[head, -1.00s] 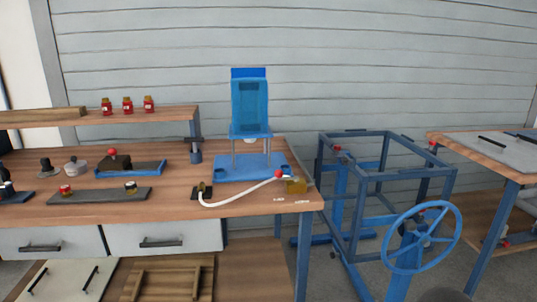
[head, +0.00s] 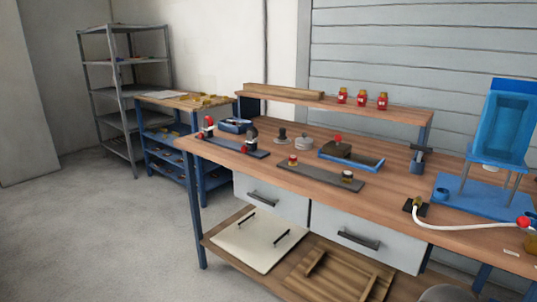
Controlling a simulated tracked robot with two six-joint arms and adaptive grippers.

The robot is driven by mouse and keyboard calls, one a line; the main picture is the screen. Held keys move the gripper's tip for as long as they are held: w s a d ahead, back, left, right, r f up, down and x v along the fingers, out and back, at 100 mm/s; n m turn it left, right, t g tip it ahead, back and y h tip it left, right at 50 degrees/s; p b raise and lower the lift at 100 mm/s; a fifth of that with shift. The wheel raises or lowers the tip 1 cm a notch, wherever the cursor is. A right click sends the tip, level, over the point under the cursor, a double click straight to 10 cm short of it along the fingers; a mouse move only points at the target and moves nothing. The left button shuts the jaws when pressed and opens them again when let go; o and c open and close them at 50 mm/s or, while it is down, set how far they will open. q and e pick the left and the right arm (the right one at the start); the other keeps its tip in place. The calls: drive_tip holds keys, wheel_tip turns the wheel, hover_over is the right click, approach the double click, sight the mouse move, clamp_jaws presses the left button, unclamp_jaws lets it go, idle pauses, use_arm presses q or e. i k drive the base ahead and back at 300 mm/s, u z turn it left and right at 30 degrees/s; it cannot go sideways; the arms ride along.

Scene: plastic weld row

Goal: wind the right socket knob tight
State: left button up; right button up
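A flat dark grey plate (head: 318,173) lies near the front edge of the workbench. It carries two small round knob-like pieces: a red-topped one (head: 293,161) on its left and a dark-topped one with a pale body (head: 347,176) on its right. The right one looks like the right socket knob, but it is too small to tell how tight it is. Neither of my grippers is in view.
The wooden workbench (head: 390,200) also holds a blue tray with a dark block (head: 340,148), a blue stand (head: 505,120) and a white hose (head: 450,227). Red jars sit on the shelf (head: 410,112). Open floor (head: 90,240) lies at left.

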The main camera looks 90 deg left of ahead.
sight(244, 149)
drive_tip(key=z, duration=0.5)
drive_tip(key=i, duration=0.15)
drive_tip(key=u, duration=2.15)
drive_tip(key=i, duration=0.35)
drive_tip(key=u, duration=1.75)
drive_tip(key=k, duration=0.65)
drive_tip(key=u, duration=0.45)
drive_tip(key=i, duration=1.75)
drive_tip(key=z, duration=0.55)
